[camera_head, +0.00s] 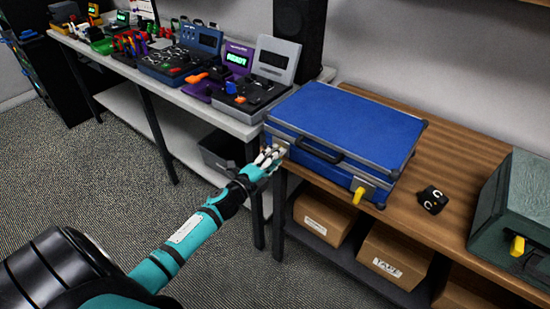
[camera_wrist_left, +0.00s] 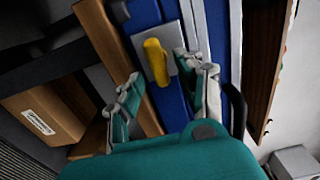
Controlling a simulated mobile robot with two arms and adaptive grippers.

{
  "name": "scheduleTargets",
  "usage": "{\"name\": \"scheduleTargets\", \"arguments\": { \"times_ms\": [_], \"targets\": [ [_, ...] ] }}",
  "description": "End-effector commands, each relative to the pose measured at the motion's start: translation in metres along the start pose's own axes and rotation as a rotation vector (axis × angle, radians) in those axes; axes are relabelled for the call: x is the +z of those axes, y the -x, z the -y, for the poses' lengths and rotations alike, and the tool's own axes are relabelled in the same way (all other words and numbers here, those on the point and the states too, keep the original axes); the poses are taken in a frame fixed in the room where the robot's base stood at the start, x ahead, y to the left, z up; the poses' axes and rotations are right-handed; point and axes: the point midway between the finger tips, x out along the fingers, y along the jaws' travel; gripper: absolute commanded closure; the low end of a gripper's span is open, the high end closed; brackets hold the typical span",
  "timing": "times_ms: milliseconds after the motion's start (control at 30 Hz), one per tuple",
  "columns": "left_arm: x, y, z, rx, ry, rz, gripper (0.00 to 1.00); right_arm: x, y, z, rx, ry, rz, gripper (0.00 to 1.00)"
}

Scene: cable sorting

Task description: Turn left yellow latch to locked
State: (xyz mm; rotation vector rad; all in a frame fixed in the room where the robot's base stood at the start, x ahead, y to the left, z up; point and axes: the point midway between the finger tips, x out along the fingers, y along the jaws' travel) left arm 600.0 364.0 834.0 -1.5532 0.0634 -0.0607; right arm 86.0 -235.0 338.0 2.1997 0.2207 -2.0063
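A closed blue case (camera_head: 345,120) lies on the wooden table, with a black handle on its front. My left gripper (camera_head: 268,157) is at the left end of the case's front and largely hides the left latch in the head view. In the left wrist view, the yellow left latch (camera_wrist_left: 156,61) stands on a metal plate, just beyond and between the fingers of my open left gripper (camera_wrist_left: 163,88). I cannot tell whether a finger touches it. The right yellow latch (camera_head: 358,194) hangs on the case's front. My right gripper is not in view.
A small black block (camera_head: 432,199) lies right of the case on the wooden table (camera_head: 455,165). A dark green case (camera_head: 520,205) with a yellow latch stands farther right. Cardboard boxes (camera_head: 393,255) sit on the shelf below. A bench with devices (camera_head: 262,85) is at the left.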

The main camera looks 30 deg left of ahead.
Motion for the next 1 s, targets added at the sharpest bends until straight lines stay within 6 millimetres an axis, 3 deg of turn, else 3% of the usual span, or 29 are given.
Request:
{"name": "scheduleTargets", "arguments": {
  "times_ms": [233,367,800,1000],
  "targets": [
    [0.000,0.001,0.001,-0.002,0.001,0.001,0.62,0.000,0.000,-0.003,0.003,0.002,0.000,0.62],
    [0.001,0.010,0.000,-0.001,0.001,0.001,0.62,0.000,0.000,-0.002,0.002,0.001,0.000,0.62],
    [0.000,0.097,-0.001,0.001,0.002,0.000,0.62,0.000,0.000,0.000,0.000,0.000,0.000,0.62],
    [0.000,0.117,0.000,-0.001,0.001,0.000,0.62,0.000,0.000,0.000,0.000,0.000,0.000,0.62]
  ]
}}
